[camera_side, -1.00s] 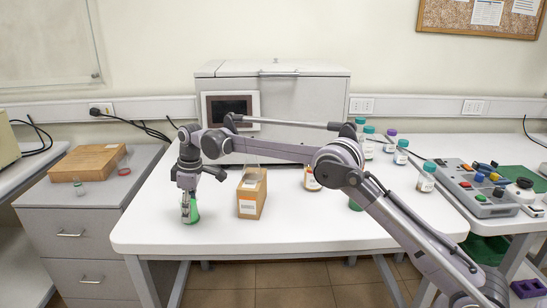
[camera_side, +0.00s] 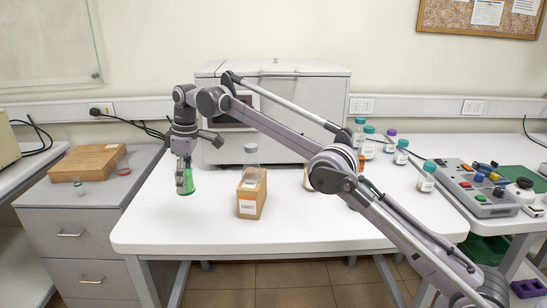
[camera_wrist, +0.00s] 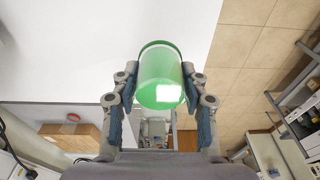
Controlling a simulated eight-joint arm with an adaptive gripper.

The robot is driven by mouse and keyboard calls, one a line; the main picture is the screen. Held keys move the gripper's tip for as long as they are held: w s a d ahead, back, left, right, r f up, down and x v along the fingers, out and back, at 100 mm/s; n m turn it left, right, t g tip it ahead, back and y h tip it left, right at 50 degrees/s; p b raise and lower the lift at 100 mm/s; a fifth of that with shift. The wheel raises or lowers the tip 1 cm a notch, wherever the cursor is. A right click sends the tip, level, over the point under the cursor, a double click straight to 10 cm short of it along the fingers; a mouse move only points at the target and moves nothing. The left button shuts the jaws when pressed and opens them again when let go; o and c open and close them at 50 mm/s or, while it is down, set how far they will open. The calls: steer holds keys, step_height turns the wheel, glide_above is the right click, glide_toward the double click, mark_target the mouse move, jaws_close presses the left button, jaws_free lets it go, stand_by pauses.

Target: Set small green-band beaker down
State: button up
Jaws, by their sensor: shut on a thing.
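My gripper (camera_side: 184,183) is shut on a green beaker (camera_side: 188,184) and holds it upright in the side view, above the left part of the white table. In the wrist view the green beaker (camera_wrist: 160,72) sits between my two fingers, with a bright patch on its near side. The fingers of my gripper (camera_wrist: 161,95) touch or nearly touch its sides.
A cardboard box (camera_side: 249,202) with a clear flask (camera_side: 251,154) on it stands right of my gripper. Capped bottles (camera_side: 427,178) stand at right. The front left of the table (camera_side: 150,232) is clear.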

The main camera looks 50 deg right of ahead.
steer(key=shift+s+d+r, duration=0.3)
steer(key=shift+d+r, duration=0.05)
steer(key=shift+d, duration=0.05)
steer(key=s+d+r+m, duration=0.1)
steer(key=s+d+r, duration=0.2)
steer(key=s+d, duration=0.35)
steer(key=s+d+r+m, duration=0.1)
steer(key=s+d+r, duration=0.2)
steer(key=s+d, duration=0.4)
steer(key=s+d+f+n, duration=0.1)
steer(key=s+d+f, duration=0.2)
steer(key=s+d, duration=0.65)
steer(key=s+d+f+n, duration=0.1)
steer(key=s+d+f, duration=0.1)
steer(key=s+d, duration=0.75)
steer(key=w+a+f, duration=0.2)
steer(key=w, duration=0.1)
steer(key=w+a+f, duration=0.2)
steer(key=w+f, duration=0.1)
steer(key=w+a+f, duration=0.2)
steer(key=w, duration=0.1)
steer(key=shift+a+f, duration=0.2)
steer(key=shift+a, duration=0.05)
steer(key=shift+f, duration=1.9)
steer(key=shift+f, duration=0.15)
steer(key=o, duration=1.2)
